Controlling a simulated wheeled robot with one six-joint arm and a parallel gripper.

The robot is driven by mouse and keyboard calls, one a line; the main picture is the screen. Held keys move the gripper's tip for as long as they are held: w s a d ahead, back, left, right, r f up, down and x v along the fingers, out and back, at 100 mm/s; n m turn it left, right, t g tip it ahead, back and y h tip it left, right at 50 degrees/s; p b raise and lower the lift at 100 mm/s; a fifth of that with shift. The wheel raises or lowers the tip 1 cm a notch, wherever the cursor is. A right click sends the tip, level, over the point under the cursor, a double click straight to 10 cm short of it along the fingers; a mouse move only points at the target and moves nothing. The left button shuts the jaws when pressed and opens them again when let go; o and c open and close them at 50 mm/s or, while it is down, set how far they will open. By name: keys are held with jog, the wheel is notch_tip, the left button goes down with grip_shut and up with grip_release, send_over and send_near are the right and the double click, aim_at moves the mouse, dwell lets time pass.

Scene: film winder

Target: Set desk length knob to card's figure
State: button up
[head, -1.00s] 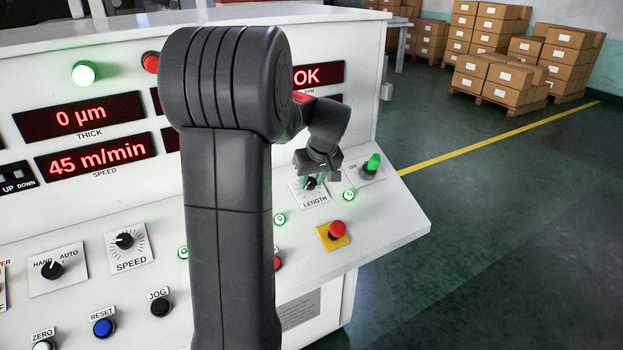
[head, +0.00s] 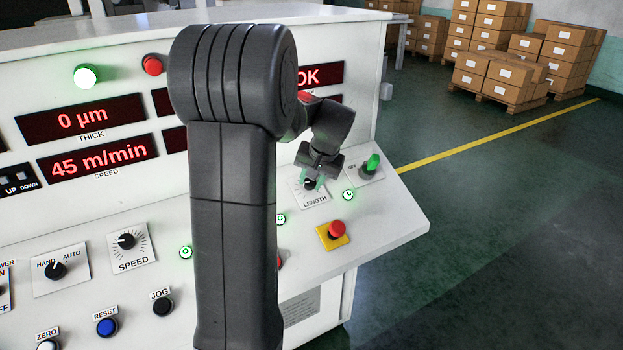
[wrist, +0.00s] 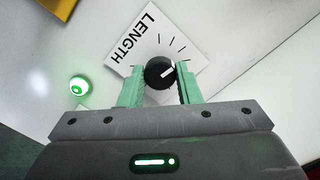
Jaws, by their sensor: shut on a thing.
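The LENGTH knob (wrist: 159,72) is a round black dial with a white pointer line, on a white plate with tick marks (wrist: 135,45) on the sloped desk. In the wrist view its pointer aims toward the upper right. My gripper (wrist: 160,84) has its two green fingers on either side of the knob, shut on it. In the head view the gripper (head: 311,182) is at the LENGTH plate (head: 315,200) on the right of the desk, and its fingers partly hide the knob. No card with a figure can be made out.
A red emergency button (head: 336,229) on a yellow plate is just below. A small green lamp (head: 348,195) sits beside the LENGTH plate. My arm hides the middle of the desk. The SPEED knob (head: 126,241) is at left.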

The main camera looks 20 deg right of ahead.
jog(key=shift+r, duration=0.1)
dwell(0.3)
jog(key=o, duration=1)
jog(key=shift+c, duration=0.2)
jog(key=b+v, duration=0.1)
jog(key=v, duration=1.2)
jog(key=shift+r+b, duration=0.35)
jog(key=shift+b, duration=0.05)
jog(key=shift+f, duration=0.1)
jog(key=p+x, duration=0.1)
jog(key=x, duration=1.2)
jog(key=shift+f+p, duration=0.35)
jog(key=shift+p, duration=0.05)
